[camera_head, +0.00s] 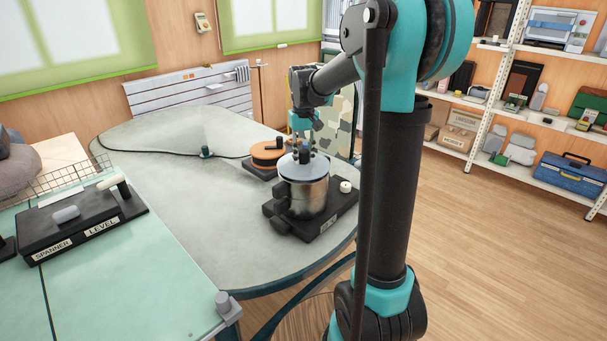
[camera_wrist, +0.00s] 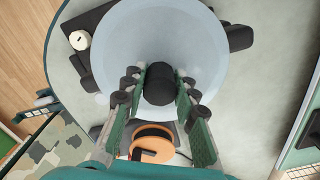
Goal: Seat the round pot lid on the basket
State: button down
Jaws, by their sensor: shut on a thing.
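The round pot lid (camera_head: 304,167) is a pale grey disc with a black knob. It sits at the top of a shiny metal pot (camera_head: 312,197) with black side handles; I cannot tell whether it touches the rim. In the wrist view the lid (camera_wrist: 208,65) hides most of what is below it. My gripper (camera_head: 303,143) is above the lid, its two fingers closed on either side of the knob (camera_wrist: 159,82). A wire basket (camera_head: 78,176) is at the left, beyond the tool tray; its inside is mostly hidden.
The pot stands on a black base (camera_head: 335,213) with a white knob (camera_head: 346,187). An orange cable reel (camera_head: 267,153) is just behind it. A black cable runs left across the grey table (camera_head: 190,190). A black tray (camera_head: 85,225) marked SPANNER and LEVEL lies before the basket.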

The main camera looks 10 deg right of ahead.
aim_at(303, 151)
jog(key=shift+f, duration=0.9)
dwell(0.9)
jog(key=c, duration=1.1)
grip_release()
jog(key=shift+r, duration=0.1)
notch_tip(303, 151, up, 12)
jog(key=shift+f, duration=0.1)
